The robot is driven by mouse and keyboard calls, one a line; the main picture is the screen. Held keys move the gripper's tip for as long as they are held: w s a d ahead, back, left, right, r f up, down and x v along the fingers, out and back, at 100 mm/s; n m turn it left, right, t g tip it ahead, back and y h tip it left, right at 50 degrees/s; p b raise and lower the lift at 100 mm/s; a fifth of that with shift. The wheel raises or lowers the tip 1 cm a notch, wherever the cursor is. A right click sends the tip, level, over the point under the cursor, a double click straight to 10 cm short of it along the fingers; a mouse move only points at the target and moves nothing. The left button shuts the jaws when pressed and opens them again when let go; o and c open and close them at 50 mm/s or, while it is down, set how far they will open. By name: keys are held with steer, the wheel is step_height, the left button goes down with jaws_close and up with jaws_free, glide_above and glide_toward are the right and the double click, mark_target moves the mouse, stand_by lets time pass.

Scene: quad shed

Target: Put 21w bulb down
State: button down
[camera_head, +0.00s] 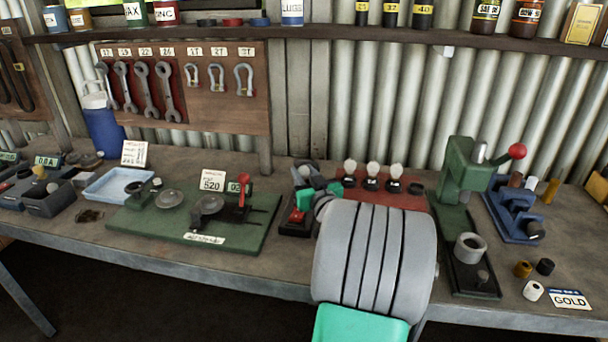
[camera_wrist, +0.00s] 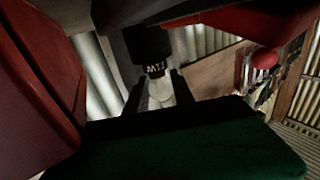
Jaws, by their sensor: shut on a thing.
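The 21w bulb (camera_wrist: 160,86) shows in the wrist view, with clear glass and a black base whose white label reads 21W upside down. My gripper (camera_wrist: 160,98) is shut on it, with a dark finger on each side of the glass. In the head view my gripper (camera_head: 307,184) is over the bench, left of the red bulb board (camera_head: 408,199), and mostly hidden behind my own arm. The held bulb is hard to make out there. Several pale bulbs with black bases (camera_head: 372,170) stand upright along the back of the board.
A red and black block (camera_head: 296,222) sits close below my gripper. A green plate (camera_head: 135,220) with round parts lies to the left. A green press (camera_head: 462,180) with a red knob stands to the right. The tool board (camera_head: 225,105) hangs behind.

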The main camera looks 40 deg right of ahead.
steer(key=shift+f+b, duration=0.2)
steer(key=shift+b, duration=0.1)
steer(key=c, duration=1.3)
jaws_free()
steer(key=shift+r, duration=0.1)
steer(key=shift+c, duration=0.2)
steer(key=shift+r+p, duration=0.2)
steer(key=shift+p, duration=0.2)
steer(key=b+v, duration=0.2)
steer(key=v, duration=1)
steer(key=shift+f, duration=0.1)
